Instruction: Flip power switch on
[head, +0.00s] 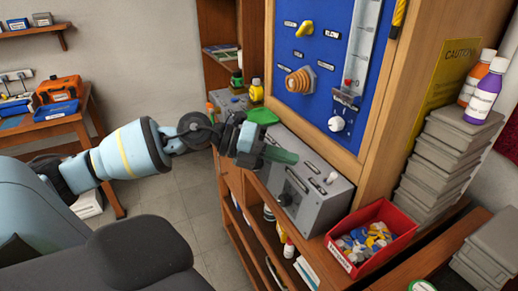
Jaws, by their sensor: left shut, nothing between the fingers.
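A grey metal control box (322,205) stands on the wooden bench below a blue panel. It has a small white toggle-like part (331,178) on its top and dark controls on its front; the labels are too small to read, so I cannot tell which is the power switch. My left gripper (286,156) is shut and empty. In the picture its fingertips overlap the back left part of the box, left of the white part; I cannot tell whether they touch it. The gripper hides some of the box. My right gripper is not in view.
The blue panel (326,68) carries a yellow knob (304,29), a copper-coloured knob (299,81) and a flow tube. A red bin (393,217) of small coloured parts sits right of the box. Stacked grey cases (447,150) stand farther right. Open floor lies left of the bench.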

